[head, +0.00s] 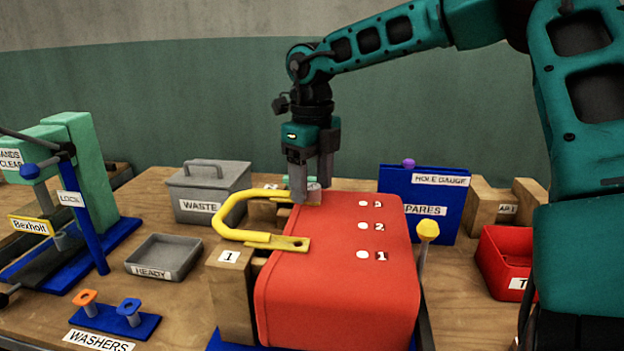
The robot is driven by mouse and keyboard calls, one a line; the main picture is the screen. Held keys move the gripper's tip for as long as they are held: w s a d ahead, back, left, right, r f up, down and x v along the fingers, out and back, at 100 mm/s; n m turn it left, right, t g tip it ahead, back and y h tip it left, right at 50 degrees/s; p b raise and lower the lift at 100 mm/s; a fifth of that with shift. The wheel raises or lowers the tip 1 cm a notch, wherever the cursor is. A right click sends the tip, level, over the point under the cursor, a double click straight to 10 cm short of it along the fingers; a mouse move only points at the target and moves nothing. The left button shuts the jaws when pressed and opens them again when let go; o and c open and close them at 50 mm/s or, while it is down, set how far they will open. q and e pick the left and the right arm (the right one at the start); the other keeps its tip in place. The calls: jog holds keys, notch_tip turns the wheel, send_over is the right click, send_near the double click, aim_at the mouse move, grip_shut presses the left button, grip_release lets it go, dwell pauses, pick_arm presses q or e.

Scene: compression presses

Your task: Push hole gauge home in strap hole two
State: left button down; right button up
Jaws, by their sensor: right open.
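A yellow U-shaped strap (228,220) lies by the left edge of the red block (335,290). Its near end shows a hole; its far end is partly hidden by my right gripper. My right gripper (312,188) points down over that far end, fingers apart. A small grey-green piece (314,184) shows between and behind the fingers; I cannot tell whether it is the hole gauge, how deep it sits, or whether the fingers touch it. A purple knob (409,163) shows at the blue board (392,190) with the HOLE GAUGE label. My left gripper is out of view.
A wooden block marked 1 (232,300) stands left of the red block. A yellow-knobbed lever (427,231) rises at its right. A grey WASTE bin (208,191), READY tray (165,257), washer stand (112,323), blue-green press (85,160) and red bin (505,262) stand around.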

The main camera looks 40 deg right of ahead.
aim_at(312, 186)
notch_tip(312, 186, up, 5)
jog(key=shift+f, duration=0.1)
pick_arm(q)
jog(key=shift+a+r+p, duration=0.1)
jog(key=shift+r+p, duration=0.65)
pick_arm(e)
notch_tip(312, 186, up, 8)
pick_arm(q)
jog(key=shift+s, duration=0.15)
